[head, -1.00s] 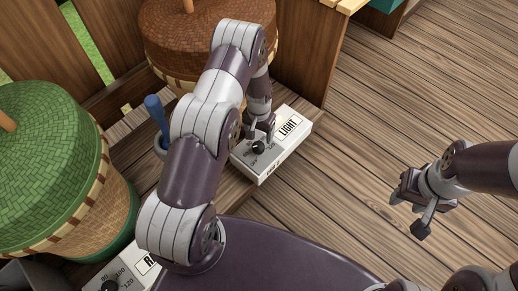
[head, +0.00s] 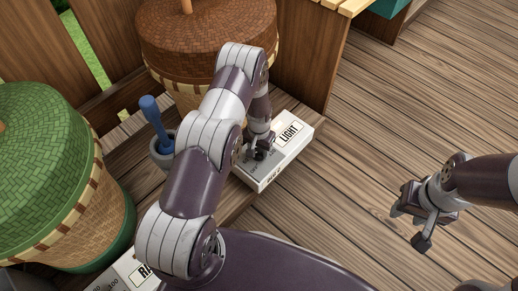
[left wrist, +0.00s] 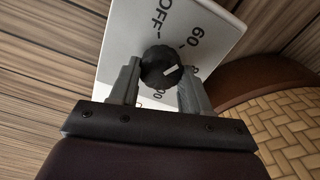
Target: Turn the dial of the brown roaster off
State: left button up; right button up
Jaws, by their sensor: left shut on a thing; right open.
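The brown roaster (head: 205,40), a round woven drum with a brown lid, stands at the top of the head view. In front of it lies a white control box (head: 290,150) labelled LIGHT. Its black dial (left wrist: 160,65) shows clearly in the left wrist view, with OFF and 60 printed near it. The dial's white mark points right in that view, away from OFF. My left gripper (head: 256,153) is shut on the dial, one finger on each side; it hides most of the dial in the head view. My right gripper (head: 410,228) is open and empty above the floor at the right.
A green-lidded woven roaster (head: 50,175) stands at the left, with a second, partly hidden white box (head: 122,275) below it. A blue-handled tool (head: 154,115) stands in a grey cup (head: 161,150). The plank floor at the right is clear.

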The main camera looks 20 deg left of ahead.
pick_arm(q)
jog(key=shift+r, duration=0.1)
jog(key=shift+r+n+p, duration=0.1)
jog(key=shift+n+p, duration=0.7)
jog(key=shift+n, duration=0.3)
jog(key=n+p, duration=0.1)
jog(key=n, duration=0.1)
jog(key=shift+a+n, duration=0.1)
jog(key=shift+n, duration=0.2)
jog(key=n+p, duration=0.1)
jog(key=n, duration=0.2)
jog(key=shift+n, duration=0.3)
jog(key=shift+s+a+n+p, duration=0.1)
jog(key=shift+n+p, duration=0.5)
jog(key=shift+n, duration=1)
jog(key=shift+f+n, duration=0.2)
jog(key=shift+n, duration=0.1)
jog(key=o, duration=1.1)
jog(key=shift+c, duration=0.2)
